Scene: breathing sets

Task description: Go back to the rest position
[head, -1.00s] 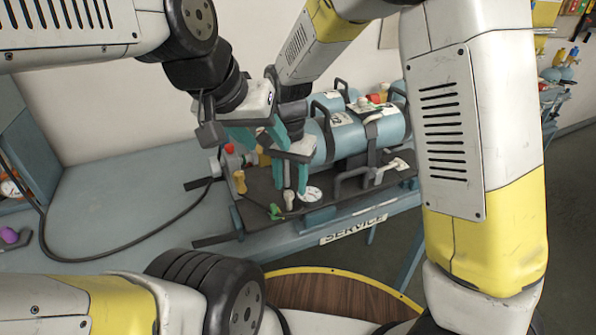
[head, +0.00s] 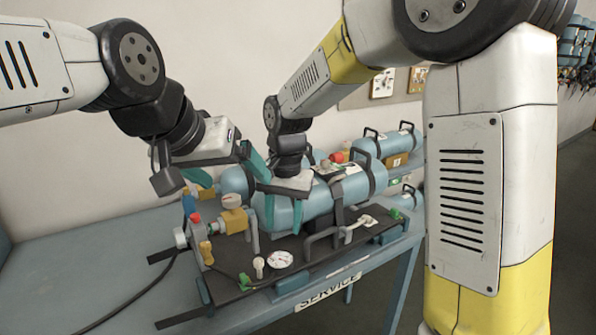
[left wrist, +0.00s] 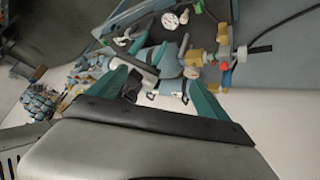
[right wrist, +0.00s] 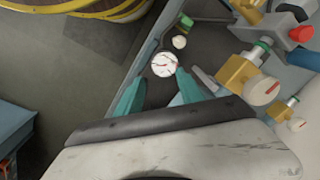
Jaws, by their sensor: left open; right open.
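My left gripper (head: 226,176) is open above the left end of a breathing set, with its teal fingers apart and nothing between them. In the left wrist view its fingers (left wrist: 160,88) are spread. My right gripper (head: 283,212) is open in front of the blue cylinder (head: 318,198); its spread fingers (right wrist: 156,88) show empty in the right wrist view, close to a round white gauge (right wrist: 164,64). The gauge (head: 280,260) lies on the dark tray (head: 322,262). Both grippers appear clear of the set, though contact is hard to judge.
Brass valves (head: 233,219) and a red knob (head: 195,217) stand at the set's left end. A black hose (head: 135,295) runs left across the blue bench (head: 90,255). More blue cylinders (head: 395,146) are behind. The bench's left part is mostly clear.

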